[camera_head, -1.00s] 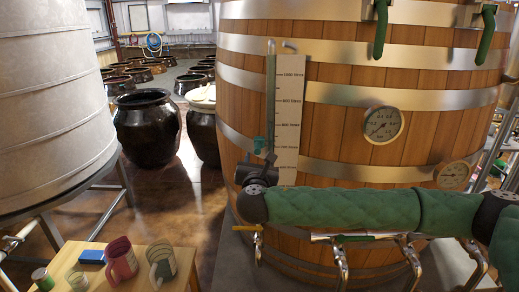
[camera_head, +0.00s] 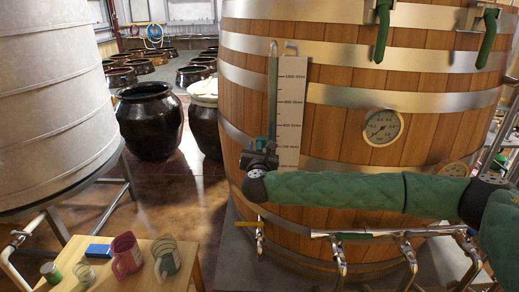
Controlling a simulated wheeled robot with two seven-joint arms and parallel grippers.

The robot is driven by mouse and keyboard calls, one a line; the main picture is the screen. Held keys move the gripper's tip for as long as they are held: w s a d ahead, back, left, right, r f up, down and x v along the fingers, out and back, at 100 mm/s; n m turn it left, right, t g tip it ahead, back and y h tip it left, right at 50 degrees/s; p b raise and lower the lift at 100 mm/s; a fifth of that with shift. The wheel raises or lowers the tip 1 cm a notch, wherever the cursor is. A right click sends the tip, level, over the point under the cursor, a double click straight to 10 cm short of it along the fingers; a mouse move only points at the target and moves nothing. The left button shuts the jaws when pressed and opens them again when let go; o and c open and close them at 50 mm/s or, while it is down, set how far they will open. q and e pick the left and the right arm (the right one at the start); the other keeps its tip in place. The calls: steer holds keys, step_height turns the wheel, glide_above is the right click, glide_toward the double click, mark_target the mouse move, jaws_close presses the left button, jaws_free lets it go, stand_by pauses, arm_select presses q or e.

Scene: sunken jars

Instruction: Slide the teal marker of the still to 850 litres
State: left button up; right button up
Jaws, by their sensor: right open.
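The wooden still (camera_head: 350,110) stands at the right, with a tall white litre scale (camera_head: 289,115) and a thin upright sight tube (camera_head: 272,90) on its front. The small teal marker (camera_head: 261,143) sits low on the tube, roughly level with the 700 litres line. My right gripper (camera_head: 261,155) comes in from the right and is open at the marker, its dark fingers partly covering the marker's lower part. I cannot tell whether a finger touches it. My left gripper is not in view.
A round gauge (camera_head: 383,127) is on the still above my right arm. Taps (camera_head: 341,255) line its lower front. A wooden table (camera_head: 150,270) with mugs (camera_head: 126,254) and a blue box (camera_head: 98,251) is at lower left. A grey tank (camera_head: 55,95) and dark jars (camera_head: 150,120) stand at left.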

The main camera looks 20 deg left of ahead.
mark_target(260, 146)
jaws_close()
step_height(260, 146, up, 10)
steer(key=shift+f+b, duration=0.2)
steer(key=shift+b, duration=0.25)
steer(key=shift+r, duration=0.2)
jaws_free()
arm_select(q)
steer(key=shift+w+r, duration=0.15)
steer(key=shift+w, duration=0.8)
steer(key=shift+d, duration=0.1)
